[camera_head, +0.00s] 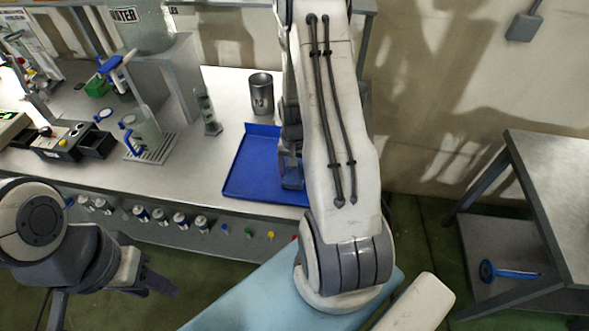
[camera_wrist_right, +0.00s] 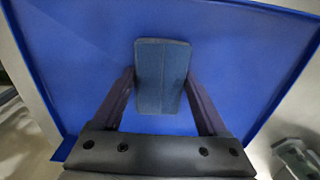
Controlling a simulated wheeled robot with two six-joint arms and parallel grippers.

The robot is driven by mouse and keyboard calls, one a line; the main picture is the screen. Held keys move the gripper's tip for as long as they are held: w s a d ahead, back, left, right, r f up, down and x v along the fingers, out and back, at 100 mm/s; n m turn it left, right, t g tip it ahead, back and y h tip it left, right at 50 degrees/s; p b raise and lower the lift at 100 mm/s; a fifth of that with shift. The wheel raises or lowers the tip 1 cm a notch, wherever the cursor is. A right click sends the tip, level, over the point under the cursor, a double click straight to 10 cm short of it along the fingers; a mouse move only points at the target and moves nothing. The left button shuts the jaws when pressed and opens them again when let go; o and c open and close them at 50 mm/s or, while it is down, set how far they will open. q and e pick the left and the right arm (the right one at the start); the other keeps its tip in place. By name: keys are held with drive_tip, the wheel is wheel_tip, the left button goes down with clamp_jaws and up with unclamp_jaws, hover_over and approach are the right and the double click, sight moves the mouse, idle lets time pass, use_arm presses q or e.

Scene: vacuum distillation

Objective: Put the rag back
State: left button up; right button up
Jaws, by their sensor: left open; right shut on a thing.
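The rag (camera_wrist_right: 161,76) is a dark blue folded block between the two fingers of my right gripper (camera_wrist_right: 160,92). The gripper is shut on it. The rag is over the blue tray (camera_wrist_right: 75,50), inside its raised rim in the wrist view; I cannot tell whether it touches the tray floor. In the head view the rag (camera_head: 292,178) shows beside my right arm, at the right part of the tray (camera_head: 250,170). My arm hides the tray's right side. My left gripper (camera_head: 160,286) is open and empty, low at the left in front of the bench.
A metal cup (camera_head: 261,95) stands behind the tray. A grey stand (camera_head: 208,115) is left of it, and a drying rack or plate (camera_head: 152,148) is further left. Several knobs line the bench front. A side table (camera_head: 555,170) stands at the right with a blue-handled item (camera_head: 510,272) on its lower shelf.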

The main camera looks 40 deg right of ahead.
drive_tip(key=shift+f, duration=0.1)
drive_tip(key=shift+f, duration=0.15)
drive_tip(key=o, duration=1.5)
